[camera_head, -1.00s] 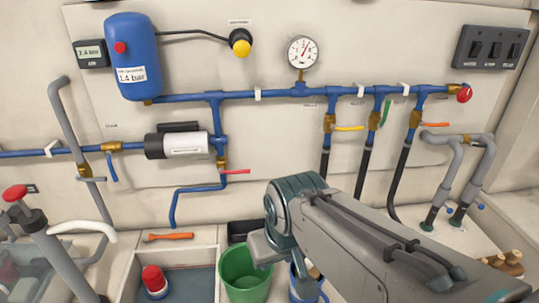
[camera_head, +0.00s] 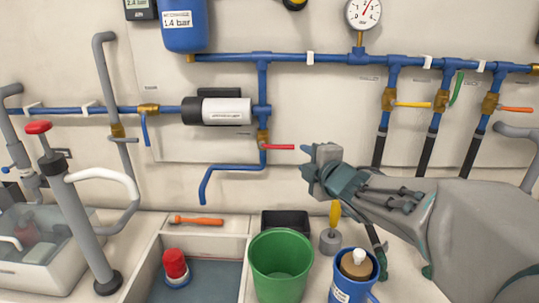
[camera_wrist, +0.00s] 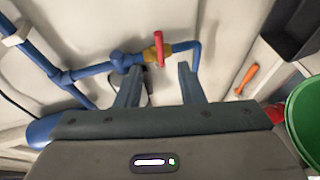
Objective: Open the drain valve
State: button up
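The drain valve appears to be the brass valve (camera_head: 263,136) on the blue pipe below the white pump. Its red lever (camera_head: 280,147) points right, across the vertical pipe. In the wrist view the red lever (camera_wrist: 159,49) stands beyond my fingertips, roughly between them, with the brass body (camera_wrist: 182,47) beside it. My gripper (camera_wrist: 159,80) is open and empty, its two fingers apart. In the head view my gripper (camera_head: 312,170) is just right of the lever's tip; its fingers are hard to make out. I cannot tell the remaining gap in depth.
The blue drain pipe (camera_head: 225,170) bends left and down below the valve. A green bucket (camera_head: 280,265), a blue mug (camera_head: 352,285) and a black bin (camera_head: 285,222) stand below. Other levers, yellow (camera_head: 412,104) and orange (camera_head: 515,109), are to the right. A hand pump (camera_head: 82,215) stands left.

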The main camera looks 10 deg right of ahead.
aim_at(287, 148)
jog(key=x, duration=1.4)
jog(key=shift+a, duration=0.25)
grip_shut()
